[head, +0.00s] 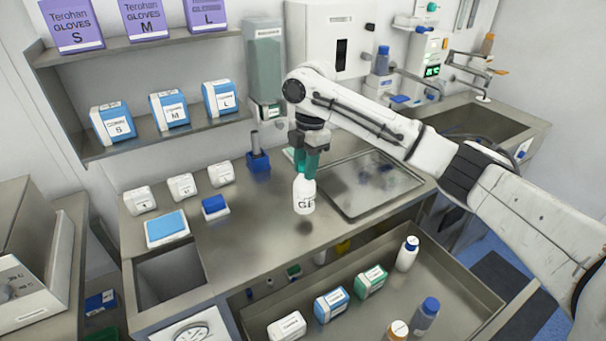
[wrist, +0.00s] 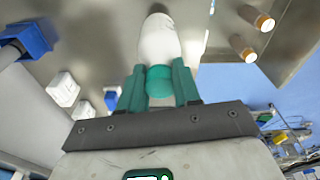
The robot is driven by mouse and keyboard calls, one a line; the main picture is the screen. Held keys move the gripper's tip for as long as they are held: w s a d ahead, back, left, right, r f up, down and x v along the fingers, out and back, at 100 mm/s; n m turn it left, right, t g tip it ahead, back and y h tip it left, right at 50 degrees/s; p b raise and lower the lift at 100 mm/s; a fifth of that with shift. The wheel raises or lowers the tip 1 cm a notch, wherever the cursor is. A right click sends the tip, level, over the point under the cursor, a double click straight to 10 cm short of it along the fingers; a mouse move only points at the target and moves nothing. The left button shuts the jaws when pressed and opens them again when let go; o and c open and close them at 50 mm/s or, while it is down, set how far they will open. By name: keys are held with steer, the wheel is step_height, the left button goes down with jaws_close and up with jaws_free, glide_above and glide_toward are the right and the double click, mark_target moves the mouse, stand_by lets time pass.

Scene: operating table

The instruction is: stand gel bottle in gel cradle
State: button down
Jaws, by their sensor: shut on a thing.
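The gel bottle (head: 304,195) is white, with dark lettering starting "GE" on its front. My gripper (head: 306,165) has green fingers shut on its top, and the bottle hangs roughly upright above the steel counter. A dark shadow lies on the counter below it. In the wrist view the white bottle body (wrist: 158,40) extends away from between the green fingers (wrist: 158,85). No thing is clearly marked as the gel cradle. A blue holder (head: 258,163) with a grey upright cylinder and a small blue-and-white block (head: 215,207) stand on the counter, left of the bottle.
A shallow steel tray (head: 345,210) lies right of the bottle. Small white boxes (head: 181,187) stand at the counter's left. A lower front tray (head: 455,290) holds boxes and bottles. Shelves with glove boxes (head: 170,110) are behind. Counter in front of the blue holder is clear.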

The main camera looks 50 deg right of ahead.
mark_target(303, 176)
steer(key=shift+w+f, duration=0.25)
steer(key=shift+w+f+p, duration=0.1)
steer(key=shift+f+p, duration=0.55)
steer(key=shift+f, duration=1)
steer(key=c, duration=0.8)
jaws_free()
steer(key=shift+f, duration=0.1)
